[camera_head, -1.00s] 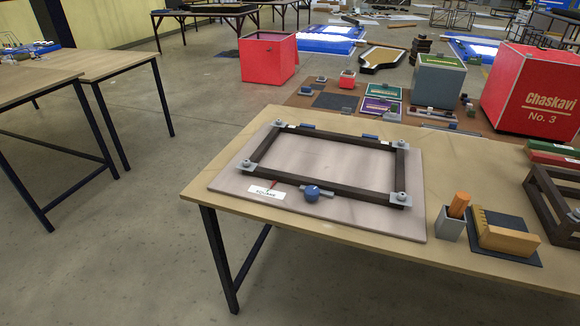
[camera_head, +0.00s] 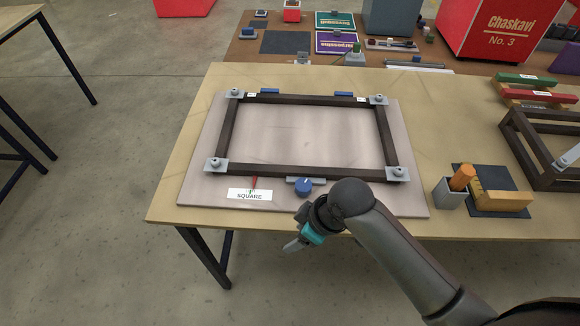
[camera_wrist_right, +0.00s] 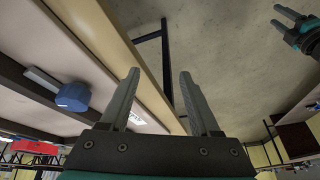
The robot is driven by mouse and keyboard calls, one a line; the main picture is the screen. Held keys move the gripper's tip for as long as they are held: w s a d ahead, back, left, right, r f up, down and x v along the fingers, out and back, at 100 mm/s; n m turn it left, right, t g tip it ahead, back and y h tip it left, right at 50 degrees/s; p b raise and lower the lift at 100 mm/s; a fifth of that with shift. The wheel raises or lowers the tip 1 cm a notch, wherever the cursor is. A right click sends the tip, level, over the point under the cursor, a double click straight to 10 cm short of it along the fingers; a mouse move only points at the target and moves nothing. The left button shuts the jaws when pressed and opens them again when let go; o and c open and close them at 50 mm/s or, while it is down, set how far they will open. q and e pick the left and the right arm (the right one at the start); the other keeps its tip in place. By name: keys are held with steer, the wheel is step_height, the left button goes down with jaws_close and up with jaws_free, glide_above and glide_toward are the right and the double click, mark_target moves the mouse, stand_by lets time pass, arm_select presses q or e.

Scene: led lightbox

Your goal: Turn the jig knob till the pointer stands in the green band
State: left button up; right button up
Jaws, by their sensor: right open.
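The blue jig knob (camera_head: 303,187) sits at the front edge of the dark frame on the pale jig board (camera_head: 415,203). It also shows in the right wrist view (camera_wrist_right: 73,97), left of the fingers. A small red pointer (camera_head: 254,182) stands over the white label marked SQUARE (camera_head: 250,196). A green mark shows by its tip, but I cannot tell if they line up. My right gripper (camera_head: 292,245) is in front of the table edge, below and apart from the knob. In the wrist view its fingers (camera_wrist_right: 159,78) are open and empty. My left gripper (camera_wrist_right: 278,17) shows there, fingers apart.
The dark frame (camera_head: 310,170) has grey corner clamps.

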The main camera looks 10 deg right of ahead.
mark_target(304, 185)
steer(key=w+n, duration=0.1)
steer(key=w+r+n, duration=0.2)
steer(key=shift+d+r+g, duration=0.2)
steer(key=shift+d+g, duration=0.05)
steer(key=shift+g, duration=0.15)
steer(key=w+r+n, duration=0.1)
steer(key=w+d+r+n, duration=0.1)
steer(key=shift+w+d+r+g, duration=0.15)
steer(key=shift+w+d+g, duration=0.15)
steer(key=shift+w+g, duration=0.1)
steer(key=w+d+r+n+g+y+p, duration=0.1)
steer(key=w+d+r+n, duration=0.15)
steer(key=d+r, duration=0.2)
steer(key=w+d+r+n, duration=0.2)
steer(key=w+d+r, duration=0.2)
steer(key=r, duration=0.2)
arm_select(q)
steer(key=shift+s+f+b, duration=0.35)
steer(key=shift+f+b, duration=0.15)
steer(key=shift+b, duration=0.5)
arm_select(e)
steer(key=shift+m, duration=0.25)
steer(key=x, duration=1.4)
steer(key=shift+s+a+f, duration=0.1)
steer(key=shift+s+f, duration=0.05)
steer(key=shift+f, duration=0.15)
arm_select(q)
steer(key=shift+r, duration=0.1)
arm_select(e)
jaws_close()
